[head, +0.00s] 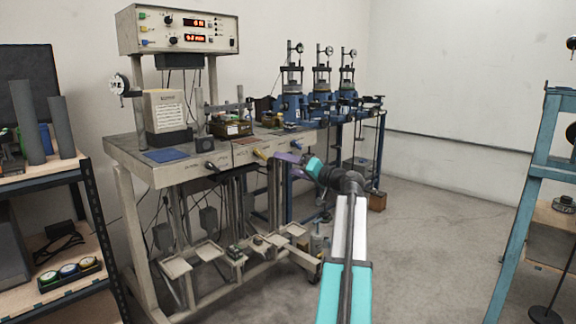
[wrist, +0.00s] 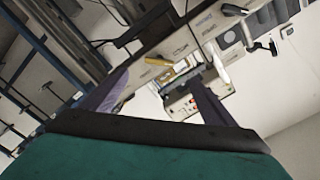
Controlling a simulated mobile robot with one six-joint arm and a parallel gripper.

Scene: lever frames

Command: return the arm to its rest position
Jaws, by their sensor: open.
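My arm reaches forward from the bottom of the head view. My gripper (head: 286,164) is in front of the right part of the bench's front edge. Its two purple fingers are spread apart with nothing held; they also show in the wrist view (wrist: 160,78). A yellow lever handle (head: 259,154) sticks out from the bench front just left of the fingers in the head view. In the wrist view the yellow handle (wrist: 158,62) appears between the fingertips, beyond them. I see no contact with it.
A black handle (head: 208,168) sticks out farther left. A shelf (head: 70,265) stands left and a blue frame (head: 520,200) right. The floor (head: 430,240) between is clear.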

